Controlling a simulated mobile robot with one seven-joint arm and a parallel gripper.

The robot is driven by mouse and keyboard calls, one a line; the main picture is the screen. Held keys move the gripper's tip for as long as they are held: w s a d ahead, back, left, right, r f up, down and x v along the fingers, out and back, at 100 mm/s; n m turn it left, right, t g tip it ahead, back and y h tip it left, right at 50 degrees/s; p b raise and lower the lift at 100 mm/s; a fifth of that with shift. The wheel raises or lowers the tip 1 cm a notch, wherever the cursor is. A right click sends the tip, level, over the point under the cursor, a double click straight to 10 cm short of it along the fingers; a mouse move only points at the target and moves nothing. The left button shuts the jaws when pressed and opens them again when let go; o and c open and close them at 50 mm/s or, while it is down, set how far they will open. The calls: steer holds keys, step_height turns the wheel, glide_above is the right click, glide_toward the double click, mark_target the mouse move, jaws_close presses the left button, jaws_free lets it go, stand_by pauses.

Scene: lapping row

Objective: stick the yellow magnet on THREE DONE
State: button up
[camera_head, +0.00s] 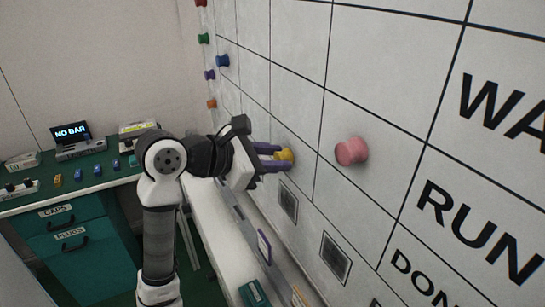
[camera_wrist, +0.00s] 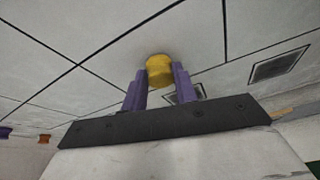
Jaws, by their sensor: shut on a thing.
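The yellow magnet (camera_head: 286,156) is between the purple fingers of my gripper (camera_head: 272,158), right at the white gridded board (camera_head: 300,40). In the wrist view the yellow magnet (camera_wrist: 159,70) sits at the fingertips of my gripper (camera_wrist: 160,82), which is shut on it. Its far face appears to be against or very close to the board; I cannot tell which. The cell behind it shows no readable label. The words RUN (camera_head: 480,232) and a partly cut-off DON (camera_head: 418,278) are on the board at the right. THREE is not readable.
A pink magnet (camera_head: 352,151) is on the board right of my gripper. Blue (camera_head: 222,60), green (camera_head: 204,39) and orange (camera_head: 211,104) magnets are farther left. Dark framed panels (camera_head: 335,258) lie low on the board. A green-topped bench (camera_head: 100,179) stands at the left.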

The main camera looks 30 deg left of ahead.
steer(key=o, duration=1)
steer(key=b+v, duration=0.3)
steer(key=v, duration=1)
steer(key=shift+s+a+r+b, duration=0.15)
steer(key=shift+s+a+b, duration=0.05)
steer(key=shift+s+b, duration=0.15)
